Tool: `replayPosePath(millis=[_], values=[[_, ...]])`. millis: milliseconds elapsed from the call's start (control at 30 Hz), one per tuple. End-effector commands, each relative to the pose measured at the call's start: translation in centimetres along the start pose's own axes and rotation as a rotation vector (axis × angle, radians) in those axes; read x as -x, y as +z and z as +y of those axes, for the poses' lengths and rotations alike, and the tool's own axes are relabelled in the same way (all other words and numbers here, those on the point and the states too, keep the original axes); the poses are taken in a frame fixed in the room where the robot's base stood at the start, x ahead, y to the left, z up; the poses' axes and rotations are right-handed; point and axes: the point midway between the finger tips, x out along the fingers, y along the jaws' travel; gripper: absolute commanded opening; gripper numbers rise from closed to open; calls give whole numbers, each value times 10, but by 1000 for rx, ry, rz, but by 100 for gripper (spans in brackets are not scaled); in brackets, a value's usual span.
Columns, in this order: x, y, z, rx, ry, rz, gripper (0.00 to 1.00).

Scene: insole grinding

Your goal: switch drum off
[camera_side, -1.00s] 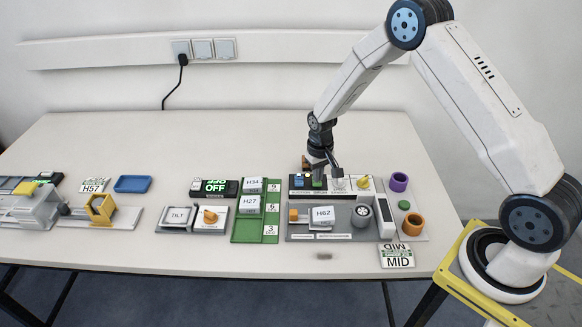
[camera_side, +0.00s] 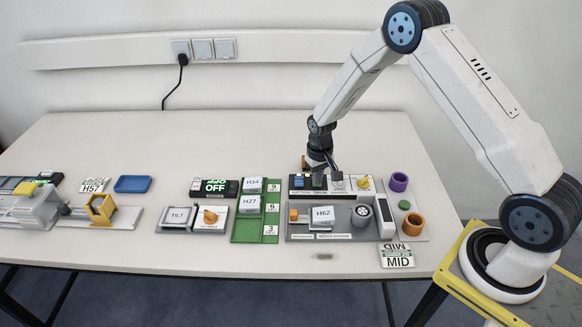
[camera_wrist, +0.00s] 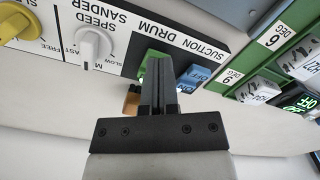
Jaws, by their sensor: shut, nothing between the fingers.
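The control panel (camera_side: 353,192) is black and white and stands at the back right of the bench. Its DRUM switch is green (camera_wrist: 149,60) in the wrist view, beside the blue SUCTION switch (camera_wrist: 194,77). In the side view the green switch (camera_side: 317,182) is partly covered by my gripper. My gripper (camera_wrist: 158,60) is shut and empty, its fingertips over the green switch and hiding part of it. I cannot tell whether they touch it.
A white SPEED knob (camera_wrist: 94,45) and a yellow knob (camera_wrist: 20,22) sit along the panel. A green rack (camera_side: 255,230) with labelled blocks stands left of it. A purple ring (camera_side: 398,182) and an orange ring (camera_side: 414,224) stand to the right.

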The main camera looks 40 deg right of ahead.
Motion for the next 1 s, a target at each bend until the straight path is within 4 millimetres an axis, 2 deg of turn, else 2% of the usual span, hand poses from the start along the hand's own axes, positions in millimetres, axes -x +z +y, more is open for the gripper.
replayPosePath(millis=[1000], values=[[-8,-1,0,0,0,3,0]])
